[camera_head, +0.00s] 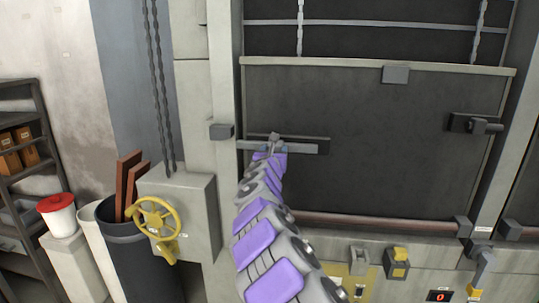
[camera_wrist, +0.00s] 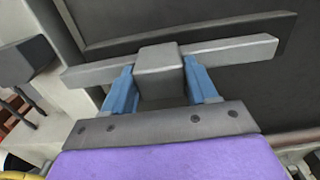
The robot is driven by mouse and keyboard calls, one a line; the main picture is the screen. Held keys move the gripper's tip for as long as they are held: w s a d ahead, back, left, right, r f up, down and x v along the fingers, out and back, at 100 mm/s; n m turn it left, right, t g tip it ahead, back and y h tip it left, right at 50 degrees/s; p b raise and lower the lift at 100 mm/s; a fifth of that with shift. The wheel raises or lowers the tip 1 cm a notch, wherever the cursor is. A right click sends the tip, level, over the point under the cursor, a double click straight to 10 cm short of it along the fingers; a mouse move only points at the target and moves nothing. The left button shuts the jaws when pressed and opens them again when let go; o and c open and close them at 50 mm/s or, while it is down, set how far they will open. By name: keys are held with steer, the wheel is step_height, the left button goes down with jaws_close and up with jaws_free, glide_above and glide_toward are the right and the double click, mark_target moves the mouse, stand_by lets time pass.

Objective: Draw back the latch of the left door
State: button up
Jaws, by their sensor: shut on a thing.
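The left door (camera_head: 360,110) is a dark panel in a pale metal frame. Its latch is a grey horizontal bar (camera_head: 310,147) on a dark backing plate at the door's lower left, and the bar also shows in the wrist view (camera_wrist: 232,52). A square grey block (camera_wrist: 160,70) sits on the bar as its knob. My gripper (camera_head: 270,149) reaches up to the latch, and in the wrist view its two blue fingers (camera_wrist: 160,88) are shut on the knob, one on each side. The bar's left end extends over the frame towards a grey keeper block (camera_head: 221,131).
A second handle (camera_head: 478,125) is at the door's right. A yellow handwheel (camera_head: 157,217) on a pale box stands at the lower left, beside a dark bin (camera_head: 125,250). A reddish horizontal rod (camera_head: 370,222) runs below the door, above switches and a red display (camera_head: 439,296).

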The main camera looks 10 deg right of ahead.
steer(key=shift+d, duration=0.1)
steer(key=o, duration=1.4)
steer(key=shift+d, duration=0.15)
steer(key=b+v, duration=0.4)
steer(key=v, duration=1.3)
steer(key=shift+s+f+b, duration=0.1)
steer(key=shift+s+b, duration=0.1)
steer(key=shift+b, duration=0.15)
